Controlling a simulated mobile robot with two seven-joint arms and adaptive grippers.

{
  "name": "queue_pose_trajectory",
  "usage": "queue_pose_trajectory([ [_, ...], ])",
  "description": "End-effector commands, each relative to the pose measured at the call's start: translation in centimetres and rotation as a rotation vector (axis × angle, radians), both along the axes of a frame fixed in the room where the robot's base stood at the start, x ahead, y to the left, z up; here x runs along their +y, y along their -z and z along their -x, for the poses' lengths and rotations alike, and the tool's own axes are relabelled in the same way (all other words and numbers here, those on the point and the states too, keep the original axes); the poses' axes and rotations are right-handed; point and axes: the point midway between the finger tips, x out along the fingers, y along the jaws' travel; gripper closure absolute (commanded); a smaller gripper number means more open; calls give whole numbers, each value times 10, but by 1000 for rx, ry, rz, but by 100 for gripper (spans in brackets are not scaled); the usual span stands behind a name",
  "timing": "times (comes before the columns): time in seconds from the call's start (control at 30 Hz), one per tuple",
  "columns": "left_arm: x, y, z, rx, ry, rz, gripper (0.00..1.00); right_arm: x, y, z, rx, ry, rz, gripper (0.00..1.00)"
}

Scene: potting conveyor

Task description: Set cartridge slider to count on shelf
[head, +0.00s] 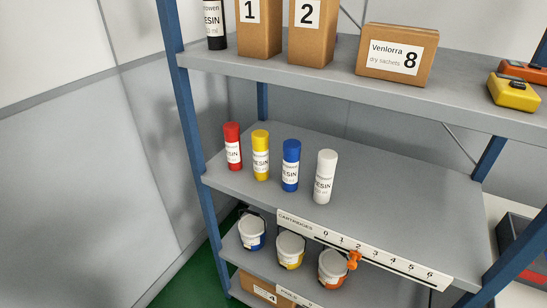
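The slider is an orange knob (353,259) on a white scale strip (300,226) marked CARTRIDGES with numbers 0 to 6, on the front edge of the middle shelf (400,205). The knob sits below the 2. On that shelf stand, left to right, a red cartridge (232,147), a yellow cartridge (260,156), a blue cartridge (291,166) and a white cartridge (325,178). All are upright and apart, with RESIN labels. Neither of my grippers is in view.
The upper shelf (280,70) holds a black cartridge (215,25), cartons numbered 1, 2 and 8, and yellow and orange devices. Below are white tubs (290,250) and a carton 4 (265,290). Blue posts (188,110) frame the shelves. The middle shelf's right side is clear.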

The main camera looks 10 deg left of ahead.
Motion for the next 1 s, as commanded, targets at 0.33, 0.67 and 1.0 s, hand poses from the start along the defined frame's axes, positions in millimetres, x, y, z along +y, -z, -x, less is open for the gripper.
queue_pose_trajectory([
  [0.33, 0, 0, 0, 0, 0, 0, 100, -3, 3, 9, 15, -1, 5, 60],
  [0.67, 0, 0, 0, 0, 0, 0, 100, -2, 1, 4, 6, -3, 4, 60],
  [1.0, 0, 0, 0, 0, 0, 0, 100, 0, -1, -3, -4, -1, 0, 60],
])
